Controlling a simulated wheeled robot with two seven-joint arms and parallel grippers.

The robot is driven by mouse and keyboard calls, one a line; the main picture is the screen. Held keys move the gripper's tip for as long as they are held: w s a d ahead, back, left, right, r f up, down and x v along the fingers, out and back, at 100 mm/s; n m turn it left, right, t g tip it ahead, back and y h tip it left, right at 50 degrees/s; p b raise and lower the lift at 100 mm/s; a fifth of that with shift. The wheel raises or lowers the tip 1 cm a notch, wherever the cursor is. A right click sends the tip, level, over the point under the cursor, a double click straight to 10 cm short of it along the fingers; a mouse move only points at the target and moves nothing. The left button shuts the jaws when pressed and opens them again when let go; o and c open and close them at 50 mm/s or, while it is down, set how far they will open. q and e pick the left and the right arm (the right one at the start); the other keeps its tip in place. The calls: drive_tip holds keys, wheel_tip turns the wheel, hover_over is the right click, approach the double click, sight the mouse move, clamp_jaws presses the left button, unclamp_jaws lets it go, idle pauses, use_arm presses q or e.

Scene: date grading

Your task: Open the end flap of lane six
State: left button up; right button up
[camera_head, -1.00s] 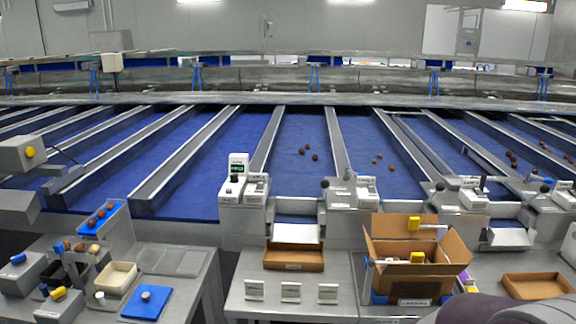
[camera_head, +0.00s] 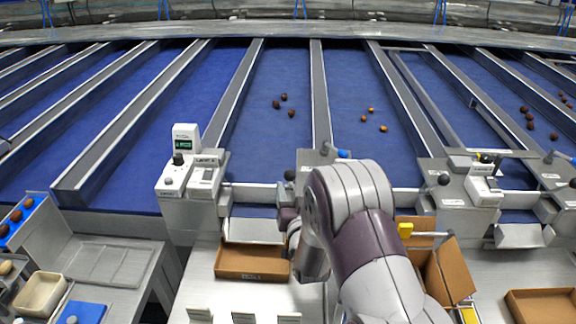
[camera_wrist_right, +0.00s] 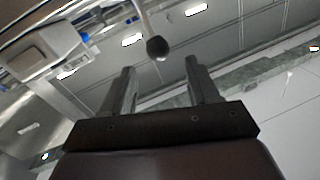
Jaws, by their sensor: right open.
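A lever with a round black knob (camera_head: 290,175) stands at the near end of the lane with several dark dates (camera_head: 285,105). Below that lane end is a pale metal flap or chute (camera_head: 252,230), partly hidden by my right arm. My right gripper (camera_head: 288,207) is beside the lever, partly hidden by its own wrist. In the wrist view, its two fingers (camera_wrist_right: 160,68) are apart and empty. A black knob on a rod (camera_wrist_right: 157,47) shows beyond and between the fingertips, apart from them. The lane number is too small to read. My left gripper is out of view.
A control box with a green display (camera_head: 185,145) stands left of the lever. A brown tray (camera_head: 252,261) sits below the lane end. An open cardboard box (camera_head: 452,268) is right of my arm. Another lever knob (camera_head: 443,180) stands farther right.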

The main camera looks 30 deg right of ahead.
sight(289, 170)
drive_tip(key=p+x, duration=0.1)
drive_tip(key=x, duration=0.7)
drive_tip(key=shift+d+f+p, duration=0.2)
drive_tip(key=shift+p, duration=0.15)
drive_tip(key=shift+w+d, duration=0.1)
drive_tip(key=shift+w, duration=0.4)
drive_tip(key=shift+w+d, duration=0.1)
drive_tip(key=shift+w, duration=0.05)
clamp_jaws()
